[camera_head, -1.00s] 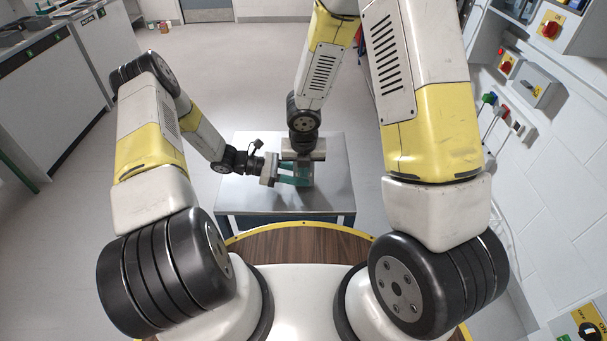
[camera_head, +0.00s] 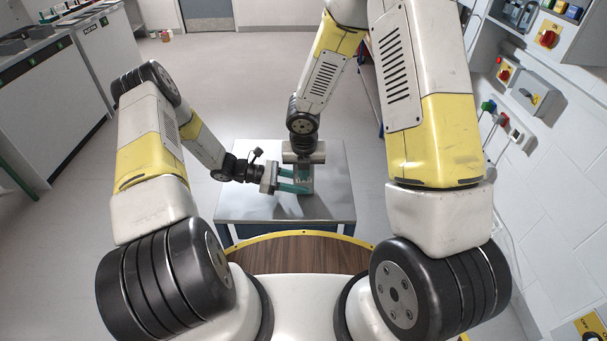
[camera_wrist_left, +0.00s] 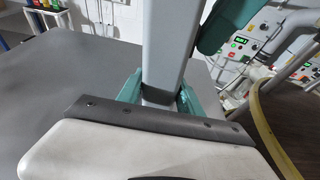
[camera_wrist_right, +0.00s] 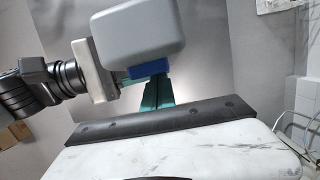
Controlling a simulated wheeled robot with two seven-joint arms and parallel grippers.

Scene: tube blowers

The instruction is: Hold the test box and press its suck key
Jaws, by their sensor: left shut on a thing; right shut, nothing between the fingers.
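The test box (camera_head: 305,185) is held upright over the metal table, partly hidden by my right gripper in the head view. My left gripper (camera_head: 292,182) comes from the left, its teal fingers shut on the box. In the left wrist view the box's grey column (camera_wrist_left: 168,45) stands between the fingers (camera_wrist_left: 158,92). In the right wrist view a wide grey head (camera_wrist_right: 125,40) has a blue part (camera_wrist_right: 149,69) underneath. My right gripper (camera_wrist_right: 158,92) is shut and empty, its tips close to the blue part; I cannot tell whether they touch. No key label is readable.
The small metal table (camera_head: 240,195) has bare room around the box. My wooden base deck (camera_head: 300,250) with its yellow rim is close to the table's front. Wall switch boxes (camera_head: 537,92) are at the right, lab cabinets (camera_head: 40,100) at the left.

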